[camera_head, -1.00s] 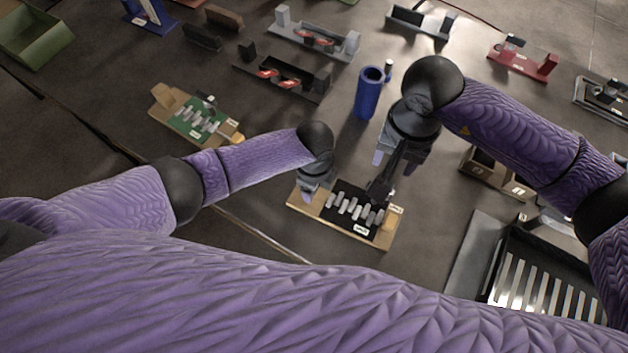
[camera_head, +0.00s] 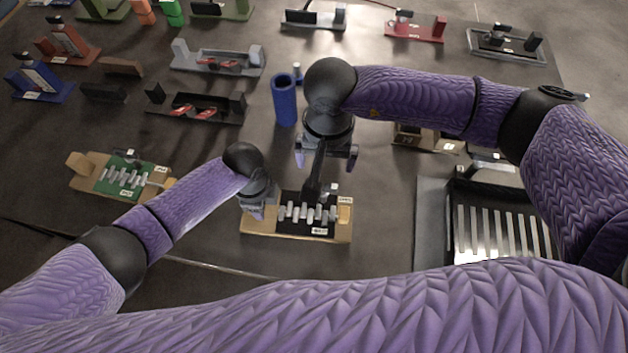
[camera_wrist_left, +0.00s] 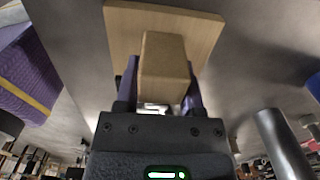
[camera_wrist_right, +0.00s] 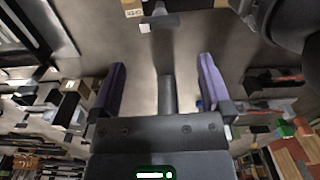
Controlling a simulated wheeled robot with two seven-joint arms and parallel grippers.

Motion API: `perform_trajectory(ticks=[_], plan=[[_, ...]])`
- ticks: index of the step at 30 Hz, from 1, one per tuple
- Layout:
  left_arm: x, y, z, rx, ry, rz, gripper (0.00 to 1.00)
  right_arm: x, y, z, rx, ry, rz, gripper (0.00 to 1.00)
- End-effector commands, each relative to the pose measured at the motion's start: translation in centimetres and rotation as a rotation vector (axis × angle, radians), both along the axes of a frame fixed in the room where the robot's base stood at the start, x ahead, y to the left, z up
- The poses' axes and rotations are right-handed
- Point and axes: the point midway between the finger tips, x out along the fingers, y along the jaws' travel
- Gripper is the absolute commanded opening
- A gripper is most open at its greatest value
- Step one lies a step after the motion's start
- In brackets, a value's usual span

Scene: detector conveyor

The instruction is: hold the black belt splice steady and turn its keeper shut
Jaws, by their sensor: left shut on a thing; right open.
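The black belt splice (camera_head: 289,228) with its row of grey teeth lies on a light wooden board (camera_head: 262,237). A small grey piece (camera_head: 331,188) stands at its back right edge; I cannot tell whether this is the keeper. My left gripper (camera_head: 257,213) is at the board's left end, shut on a wooden block (camera_wrist_left: 165,65) of the board (camera_wrist_left: 205,28), one finger on each side. My right gripper (camera_head: 327,160) is open and empty above and behind the splice, fingers wide apart in the right wrist view (camera_wrist_right: 160,75). A dark bar below its wrist partly hides the splice.
A blue cylinder (camera_head: 284,101) stands behind and left of my right gripper. A green splice (camera_head: 124,178) on another wooden board lies left. A slatted grey tray (camera_head: 432,215) is at right. Several other fixtures fill the back; bare tabletop (camera_head: 385,205) lies right of the board.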

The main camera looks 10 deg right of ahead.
Motion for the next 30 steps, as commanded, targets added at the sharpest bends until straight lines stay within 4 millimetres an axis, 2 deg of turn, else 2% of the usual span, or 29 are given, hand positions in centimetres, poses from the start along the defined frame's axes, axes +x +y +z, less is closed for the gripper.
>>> perform_trajectory(ticks=[3, 9, 13, 20, 23, 30], plan=[[0.0, 0.0, 0.0, -0.001, -0.001, 0.0, 0.0, -0.1, 0.0, -3.3, -0.002, 0.006, -0.001, 1.0], [0.0, 0.0, 0.0, -0.001, -0.001, 0.0, 0.0, -0.1, 0.0, -7.4, -0.001, 0.002, 0.0, 1.0], [0.0, 0.0, 0.0, -0.001, -0.001, 0.0, 0.0, 0.0, 0.0, -8.5, -0.002, 0.001, 0.001, 1.0], [0.0, 0.0, 0.0, -0.001, -0.001, 0.0, 0.0, 0.0, 0.0, -8.6, -0.001, -0.001, 0.002, 1.0], [0.0, 0.0, 0.0, -0.001, -0.001, 0.0, 0.0, 0.0, 0.0, -8.6, -0.001, -0.001, 0.002, 0.83], [0.0, 0.0, 0.0, -0.001, -0.001, 0.0, 0.0, 0.0, 0.0, -8.6, -0.001, 0.0, 0.001, 0.32]])
